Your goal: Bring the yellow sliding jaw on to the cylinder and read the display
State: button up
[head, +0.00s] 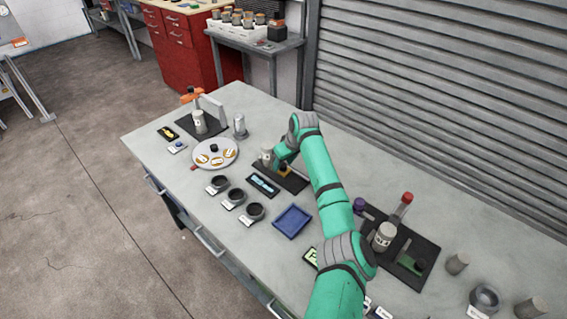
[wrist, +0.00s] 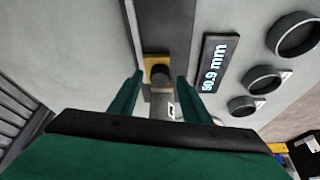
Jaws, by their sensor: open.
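The yellow sliding jaw (wrist: 149,67) with a dark knob (wrist: 160,73) sits on a dark gauge base (wrist: 165,22); the jaw also shows in the head view (head: 286,172). The grey cylinder (head: 267,154) stands on the same base, to the left of the jaw in the head view. In the wrist view, my gripper hides part of what lies below the jaw, so I cannot tell whether jaw and cylinder touch. The display (wrist: 214,66) reads 50.9 mm. My gripper (wrist: 160,78) is open, its fingers apart on either side of the knob.
Several dark rings (head: 234,198) lie in front of the display. A blue tray (head: 292,221) lies to the right. A round white plate (head: 216,153) is at left, and another black stand (head: 411,262) at right. A roller shutter (head: 430,90) is behind the table.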

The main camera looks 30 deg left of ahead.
jog(key=v, duration=1)
jog(key=shift+d+r, duration=0.15)
jog(key=shift+r, duration=0.25)
dwell(0.5)
